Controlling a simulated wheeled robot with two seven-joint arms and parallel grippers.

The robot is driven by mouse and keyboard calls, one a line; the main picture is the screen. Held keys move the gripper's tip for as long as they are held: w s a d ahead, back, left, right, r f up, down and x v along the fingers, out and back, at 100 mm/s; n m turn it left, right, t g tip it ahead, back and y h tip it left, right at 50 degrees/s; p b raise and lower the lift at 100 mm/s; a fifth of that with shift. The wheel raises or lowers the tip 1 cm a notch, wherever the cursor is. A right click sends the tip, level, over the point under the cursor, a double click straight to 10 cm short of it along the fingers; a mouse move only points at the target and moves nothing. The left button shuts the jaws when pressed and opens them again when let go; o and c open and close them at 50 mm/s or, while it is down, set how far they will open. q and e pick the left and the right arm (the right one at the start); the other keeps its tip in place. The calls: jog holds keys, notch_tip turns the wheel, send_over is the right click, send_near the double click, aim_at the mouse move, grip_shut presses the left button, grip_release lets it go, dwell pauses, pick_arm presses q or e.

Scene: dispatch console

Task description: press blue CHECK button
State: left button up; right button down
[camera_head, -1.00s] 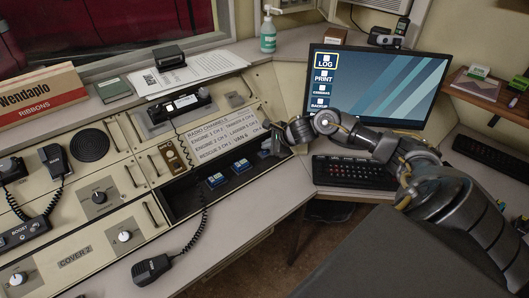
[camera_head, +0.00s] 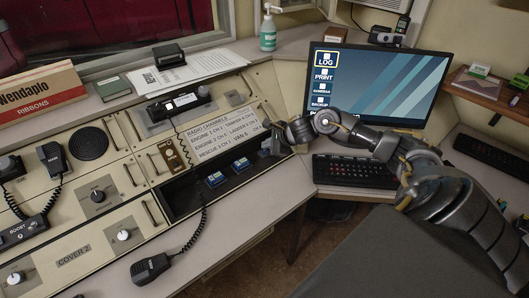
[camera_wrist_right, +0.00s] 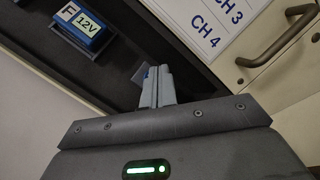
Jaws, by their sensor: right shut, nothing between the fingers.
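My right gripper (camera_head: 271,143) reaches in from the right to the far end of the dark recessed tray (camera_head: 182,200) in the console. In the right wrist view its fingers (camera_wrist_right: 156,84) are shut with nothing between them, pointing into the dark recess. I cannot make out a blue button marked CHECK; the fingers hide part of the recess. Two blue blocks, one nearer (camera_head: 216,180) and one farther (camera_head: 241,165), sit in the tray. A blue block marked F 12V (camera_wrist_right: 88,27) shows in the right wrist view, apart from the fingers. My left gripper is out of view.
A radio channels card (camera_head: 222,140) lies beside the recess. A monitor (camera_head: 385,85) and keyboard (camera_head: 352,170) stand to the right. A coiled-cord microphone (camera_head: 150,268) lies at the front edge. A handle (camera_wrist_right: 280,38) is close to the gripper's right in the wrist view.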

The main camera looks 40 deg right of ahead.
jog(key=shift+d+f, duration=0.2)
jog(key=shift+f, duration=0.2)
jog(key=shift+b, duration=0.3)
jog(key=shift+s+d+f+b, duration=0.15)
jog(key=shift+d+f+b, duration=0.1)
jog(key=shift+f+b, duration=0.55)
dwell(0.4)
jog(key=shift+a+r, duration=0.15)
jog(key=shift+r, duration=0.2)
jog(key=shift+w+a+r+p, duration=0.2)
jog(key=shift+a+r+p, duration=0.3)
jog(key=shift+r, duration=0.1)
jog(key=shift+d, duration=0.1)
